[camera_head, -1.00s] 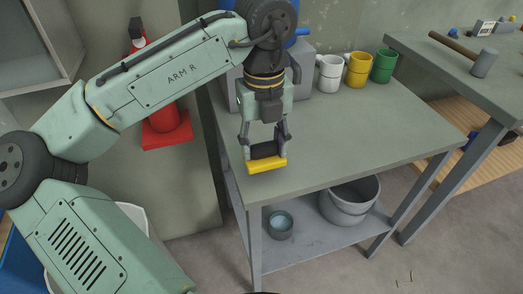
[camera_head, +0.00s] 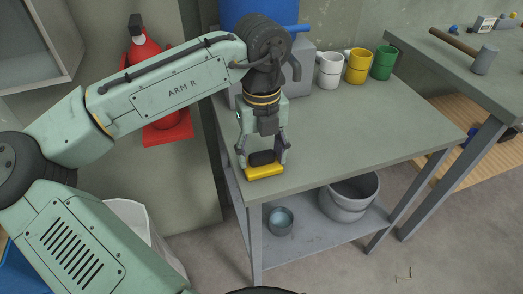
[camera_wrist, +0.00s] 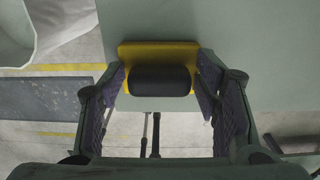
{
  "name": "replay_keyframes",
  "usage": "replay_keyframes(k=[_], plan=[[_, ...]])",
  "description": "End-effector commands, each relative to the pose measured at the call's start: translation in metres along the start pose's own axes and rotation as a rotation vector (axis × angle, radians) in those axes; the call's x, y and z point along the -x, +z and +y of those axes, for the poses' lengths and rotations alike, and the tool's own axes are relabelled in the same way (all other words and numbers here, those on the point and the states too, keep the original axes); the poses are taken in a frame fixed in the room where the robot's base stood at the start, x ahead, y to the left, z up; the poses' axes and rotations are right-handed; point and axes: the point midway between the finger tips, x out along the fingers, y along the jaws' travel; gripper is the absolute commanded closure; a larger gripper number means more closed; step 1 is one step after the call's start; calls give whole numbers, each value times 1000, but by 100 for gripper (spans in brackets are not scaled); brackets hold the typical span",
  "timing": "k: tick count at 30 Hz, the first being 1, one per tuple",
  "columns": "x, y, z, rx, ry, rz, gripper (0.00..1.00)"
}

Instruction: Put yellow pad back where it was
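The yellow pad (camera_head: 264,174) has a flat yellow base and a black rounded grip on top. It is at the near left corner of the grey-green table (camera_head: 345,140) and looks level, on or very close to the top. In the wrist view, the pad (camera_wrist: 158,50) is near the table's edge. My gripper (camera_head: 264,160) points down over it, one finger at each end of the black grip. In the wrist view, my gripper (camera_wrist: 161,80) has narrow gaps between its fingers and the grip, so it appears open around it. Exact contact is hard to see.
White (camera_head: 329,72), yellow (camera_head: 358,67) and green (camera_head: 383,64) mugs stand at the table's back. A grey bucket (camera_head: 348,199) and a small cup (camera_head: 280,221) are on the lower shelf. A hammer (camera_head: 470,55) lies on another table. The table's middle is clear.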

Motion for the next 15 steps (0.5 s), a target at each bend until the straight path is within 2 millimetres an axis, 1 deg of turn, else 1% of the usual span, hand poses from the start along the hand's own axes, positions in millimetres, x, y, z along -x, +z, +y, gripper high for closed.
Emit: replay_keyframes(k=[1,3,11,15], plan=[[0,0,0,0,0,0,37],[0,0,0,0,0,0,34],[1,0,0,0,0,-1,34],[7,1,0,0,-1,-3,34]])
